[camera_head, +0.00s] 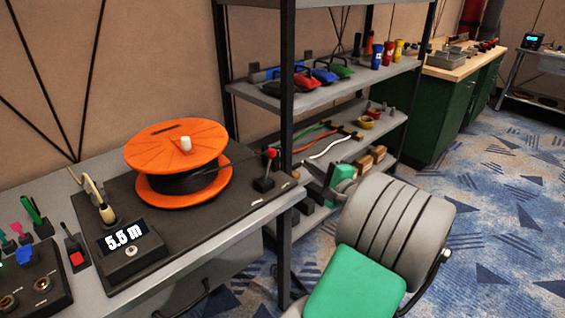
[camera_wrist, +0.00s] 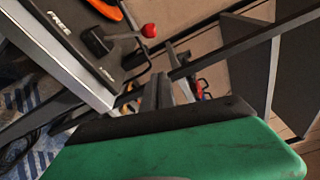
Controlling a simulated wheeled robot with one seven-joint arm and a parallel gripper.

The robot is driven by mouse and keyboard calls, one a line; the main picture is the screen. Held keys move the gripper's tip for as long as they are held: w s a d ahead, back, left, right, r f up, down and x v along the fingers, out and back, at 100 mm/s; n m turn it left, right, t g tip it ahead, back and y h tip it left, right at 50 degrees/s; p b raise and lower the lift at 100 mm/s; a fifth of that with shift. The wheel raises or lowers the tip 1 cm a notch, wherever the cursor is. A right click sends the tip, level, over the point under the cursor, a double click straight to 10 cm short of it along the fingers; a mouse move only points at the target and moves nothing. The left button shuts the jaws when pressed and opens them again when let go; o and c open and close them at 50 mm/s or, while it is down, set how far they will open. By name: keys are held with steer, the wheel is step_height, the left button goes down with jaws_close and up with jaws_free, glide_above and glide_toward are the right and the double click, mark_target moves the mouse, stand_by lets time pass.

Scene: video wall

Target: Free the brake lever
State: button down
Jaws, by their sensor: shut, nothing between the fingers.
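The brake lever (camera_head: 268,165) is a black stick with a red knob on a small dark block, right of the orange reel on the bench. In the wrist view the lever (camera_wrist: 124,37) is at upper left, with a white FREE label (camera_wrist: 58,22) on one side of its base and a second, unreadable label on the other. The stick stands up from the plate; I cannot tell its exact setting. My gripper (camera_wrist: 159,88) is shut and empty, apart from the lever. My grey and green arm shows at lower right in the head view; the fingertips are not clear there.
The orange reel (camera_head: 178,146) holds dark cable on a black plate. A shelf rack (camera_head: 286,130) with a dark upright stands close behind the lever. Carpet is open at right.

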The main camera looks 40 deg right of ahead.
mark_target(268, 166)
steer(key=w, duration=0.6)
steer(key=w+d+b, duration=0.1)
steer(key=w, duration=0.3)
steer(key=shift+f, duration=0.25)
steer(key=a, duration=0.2)
steer(key=a+r, duration=0.1)
steer(key=shift+s+a+r, duration=0.1)
steer(key=shift+s+a, duration=0.2)
steer(key=shift+s, duration=0.05)
steer(key=shift+b, duration=0.35)
